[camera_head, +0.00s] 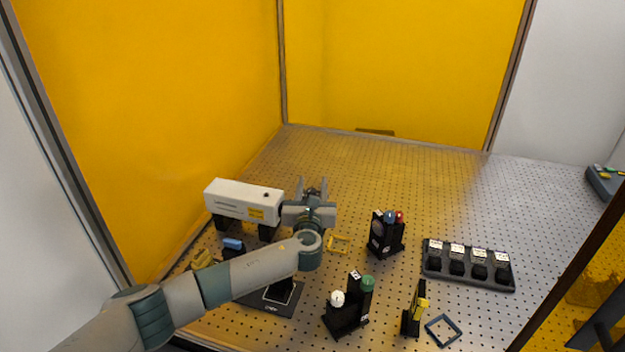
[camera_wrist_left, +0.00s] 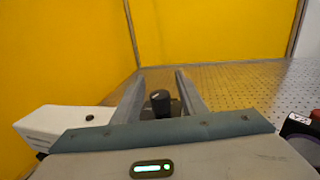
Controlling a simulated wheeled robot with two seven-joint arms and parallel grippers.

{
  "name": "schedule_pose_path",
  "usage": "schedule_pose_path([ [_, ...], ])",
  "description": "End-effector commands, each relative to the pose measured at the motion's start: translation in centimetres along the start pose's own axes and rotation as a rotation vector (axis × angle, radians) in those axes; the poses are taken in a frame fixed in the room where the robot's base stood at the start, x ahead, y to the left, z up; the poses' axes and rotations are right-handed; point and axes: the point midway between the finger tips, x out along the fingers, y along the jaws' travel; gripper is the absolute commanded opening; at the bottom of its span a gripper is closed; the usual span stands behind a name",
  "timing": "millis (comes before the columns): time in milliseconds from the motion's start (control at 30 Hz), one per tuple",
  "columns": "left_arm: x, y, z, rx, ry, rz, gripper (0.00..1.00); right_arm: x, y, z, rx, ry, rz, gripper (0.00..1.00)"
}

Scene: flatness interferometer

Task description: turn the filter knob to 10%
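A black knob (camera_wrist_left: 160,99) with a pale mark on its top stands between the two fingers of my left gripper in the left wrist view. The fingers (camera_wrist_left: 160,78) are apart, one on each side of it, and I see gaps beside the knob. In the head view my left gripper (camera_head: 313,184) is open at the right end of the white laser box (camera_head: 232,194). There the gripper and wrist largely hide the knob and its mount. I cannot read any percentage scale. My right gripper is not in view.
A black tray (camera_head: 468,273) holds several dark blocks. A blue square frame (camera_head: 443,330) lies in front.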

Motion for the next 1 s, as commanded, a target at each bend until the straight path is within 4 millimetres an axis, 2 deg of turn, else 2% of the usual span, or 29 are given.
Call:
schedule_pose_path([
  [200,1.3,0.1,0.1,0.001,-0.001,0.001,0.39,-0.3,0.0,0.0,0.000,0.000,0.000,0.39],
  [567,1.5,0.0,0.0,0.000,0.000,0.000,0.39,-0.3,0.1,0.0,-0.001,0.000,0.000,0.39],
  [667,1.5,0.1,0.0,0.000,0.000,0.000,0.19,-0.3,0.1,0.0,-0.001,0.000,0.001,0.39],
  [733,1.5,0.1,0.0,0.000,0.000,0.000,0.03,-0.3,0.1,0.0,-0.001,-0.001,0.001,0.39],
  [767,1.5,0.1,0.0,0.000,0.000,0.000,0.00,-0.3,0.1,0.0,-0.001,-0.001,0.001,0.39],
  [1000,1.5,0.1,0.0,0.000,0.000,-0.009,0.00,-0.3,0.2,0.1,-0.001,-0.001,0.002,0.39],
])
